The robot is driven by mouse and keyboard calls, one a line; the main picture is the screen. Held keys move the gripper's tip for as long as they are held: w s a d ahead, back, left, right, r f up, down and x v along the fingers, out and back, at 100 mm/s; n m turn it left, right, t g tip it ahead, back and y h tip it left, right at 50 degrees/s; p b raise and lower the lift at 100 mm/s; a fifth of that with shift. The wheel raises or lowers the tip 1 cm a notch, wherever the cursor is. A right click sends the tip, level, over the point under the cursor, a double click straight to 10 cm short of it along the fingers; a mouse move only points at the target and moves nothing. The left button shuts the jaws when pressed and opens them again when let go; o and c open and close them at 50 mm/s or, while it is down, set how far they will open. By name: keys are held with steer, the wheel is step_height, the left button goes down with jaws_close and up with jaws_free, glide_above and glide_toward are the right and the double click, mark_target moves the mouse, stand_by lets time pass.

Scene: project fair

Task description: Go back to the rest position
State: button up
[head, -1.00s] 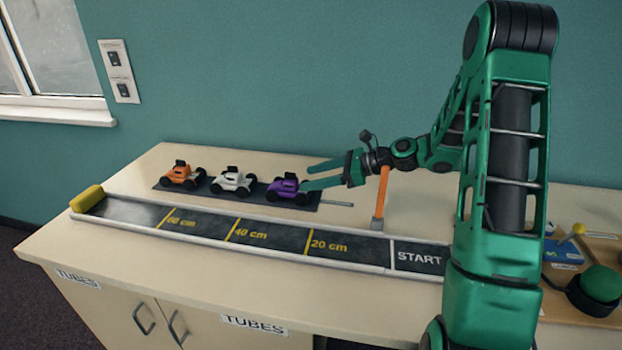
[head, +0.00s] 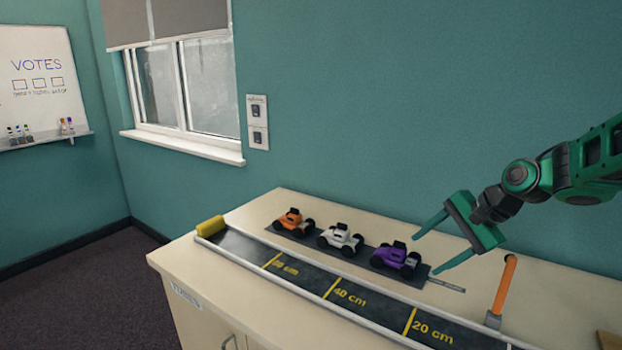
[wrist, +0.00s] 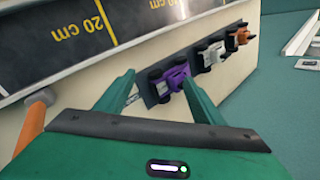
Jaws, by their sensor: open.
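My gripper (head: 430,247) is open and empty. It hangs in the air to the right of the purple car (head: 396,256), its fingers pointing toward it and apart from it. In the wrist view the purple car (wrist: 172,81) shows between and beyond the two green fingers. The purple car stands on a dark mat (head: 361,257) beside a white car (head: 341,238) and an orange car (head: 294,221). All three stand upright in a row.
A track (head: 308,285) with yellow distance marks runs along the front of the counter (head: 250,208), with a yellow block (head: 209,226) at its left end. An orange post (head: 505,285) stands by the track at right. A window (head: 185,90) and whiteboard (head: 35,85) are on the walls.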

steer(key=s+d+f+n+g+h, duration=0.1)
steer(key=s+d, duration=0.3)
steer(key=s, duration=0.6)
steer(key=s+d+n+g+h, duration=0.2)
steer(key=s+d+n, duration=0.1)
steer(key=s, duration=0.8)
steer(key=s+d+f+n+g+h, duration=0.1)
steer(key=s+d, duration=0.4)
steer(key=s, duration=0.6)
steer(key=shift+s+d+f+n+h, duration=0.2)
steer(key=shift+s+f+n+h, duration=0.15)
steer(key=shift+h, duration=0.25)
steer(key=shift+w, duration=0.15)
steer(key=shift+w+f+g, duration=0.2)
steer(key=shift+w+g, duration=0.1)
steer(key=shift+w, duration=0.3)
